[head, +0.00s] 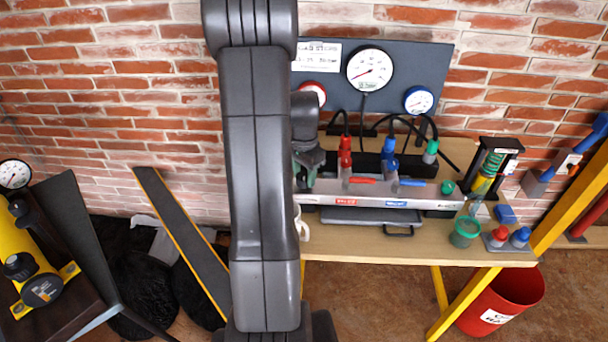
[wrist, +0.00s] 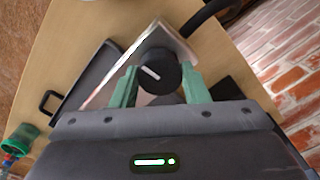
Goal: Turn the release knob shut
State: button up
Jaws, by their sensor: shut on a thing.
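The release knob (wrist: 157,76) is a round black knob with a white line on its face, on the end of the metal manifold (wrist: 132,62). The white line lies slanted in the wrist view. My gripper (wrist: 158,84) has its two green fingers on either side of the knob and is shut on it. In the head view my gripper (head: 304,172) is at the manifold's left end, partly behind my own arm, and the knob is hidden there. The manifold (head: 385,194) carries a red lever (head: 362,180) and a blue lever (head: 411,183).
A dark gauge board (head: 430,63) stands behind the bench (head: 370,245), with black hoses in front. A grey tray with a handle (head: 372,216) lies before the manifold. A green cup (head: 465,233) and capped fittings (head: 508,238) are at right. The bench's front is clear.

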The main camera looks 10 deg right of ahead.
aim_at(304, 176)
jog(key=shift+m, duration=0.5)
jog(key=o, duration=1)
notch_tip(304, 176, up, 14)
jog(key=shift+f, duration=0.1)
notch_tip(304, 176, down, 14)
jog(key=shift+r, duration=0.1)
dwell(0.7)
